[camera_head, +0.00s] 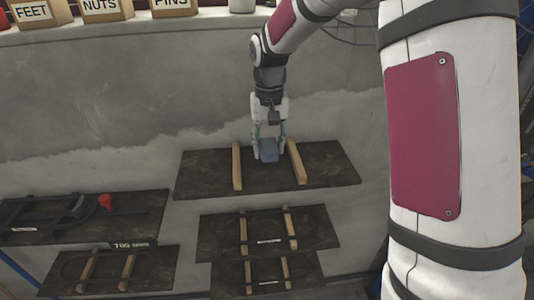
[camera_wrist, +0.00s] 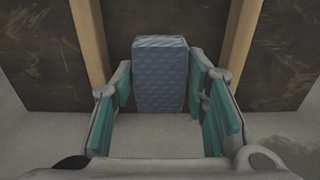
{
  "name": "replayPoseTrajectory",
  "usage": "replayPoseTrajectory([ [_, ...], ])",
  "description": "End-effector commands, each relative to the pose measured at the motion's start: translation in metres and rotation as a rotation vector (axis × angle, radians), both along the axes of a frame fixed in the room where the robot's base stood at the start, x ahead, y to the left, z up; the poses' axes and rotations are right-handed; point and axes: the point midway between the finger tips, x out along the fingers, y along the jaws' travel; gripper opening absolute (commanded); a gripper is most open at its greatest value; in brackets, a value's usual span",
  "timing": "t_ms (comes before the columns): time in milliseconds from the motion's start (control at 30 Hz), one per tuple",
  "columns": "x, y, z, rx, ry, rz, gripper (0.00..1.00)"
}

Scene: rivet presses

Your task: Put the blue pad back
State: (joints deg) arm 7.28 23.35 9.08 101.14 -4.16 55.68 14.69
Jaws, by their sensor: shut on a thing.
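The blue pad (camera_head: 268,151) is a small block at the upper dark wooden board (camera_head: 205,176), between two light wooden rails. My gripper (camera_head: 269,143) is above it with its fingers on either side. In the wrist view the pad (camera_wrist: 160,75) stands between the teal finger pads of my gripper (camera_wrist: 164,95), and the gripper is shut on it. The two wooden rails (camera_wrist: 88,40) run to the left and right of the pad. I cannot tell whether the pad touches the board.
Lower boards with rails, one in the middle (camera_head: 220,236) and one at lower left (camera_head: 160,270), are empty. A black tool with a red knob (camera_head: 105,202) lies on the left board. Labelled boxes (camera_head: 100,10) stand on a shelf above. A grey wall is behind.

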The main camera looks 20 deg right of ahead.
Motion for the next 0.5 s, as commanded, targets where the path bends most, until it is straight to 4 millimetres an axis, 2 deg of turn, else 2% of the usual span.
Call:
replayPoseTrajectory([
  [167, 0.007, 0.002, -0.003, 0.000, 0.002, 0.000, 0.19],
  [400, 0.005, 0.002, -0.031, 0.000, 0.004, 0.001, 0.19],
  [500, 0.006, 0.002, -0.036, 0.000, 0.001, 0.000, 0.19],
])
